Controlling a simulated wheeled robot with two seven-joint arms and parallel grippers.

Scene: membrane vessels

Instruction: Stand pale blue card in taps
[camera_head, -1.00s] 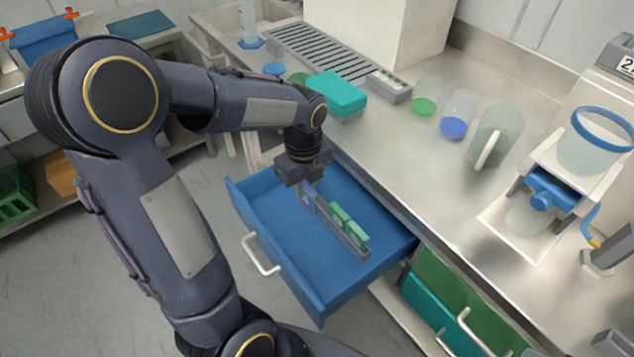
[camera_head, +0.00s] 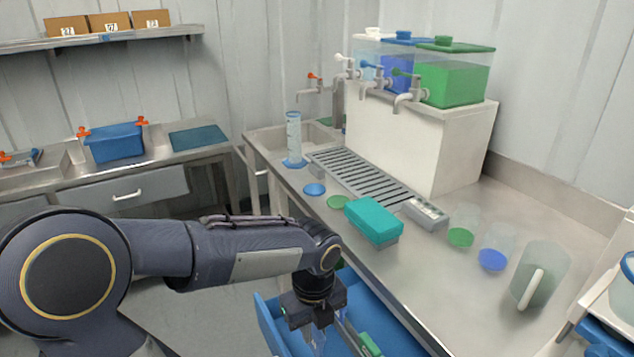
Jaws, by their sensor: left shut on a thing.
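My left gripper (camera_head: 317,326) points down over the open blue drawer (camera_head: 268,325) at the bottom of the view. It is shut on a pale blue card (camera_head: 318,345), of which only a narrow part shows between the fingers; its lower end is cut off by the frame. The taps (camera_head: 408,95) stick out from the front of a white block, below tanks of clear, blue and green liquid. A grey slotted block (camera_head: 427,213) sits on the counter in front of the white block. My right gripper is out of view.
A green card (camera_head: 370,345) stands in a rail in the drawer. A teal box (camera_head: 373,221) sits near the counter's front edge, beside the slotted block. A grated drain (camera_head: 360,178) lies below the taps. Cups and a jug (camera_head: 541,275) stand to the right.

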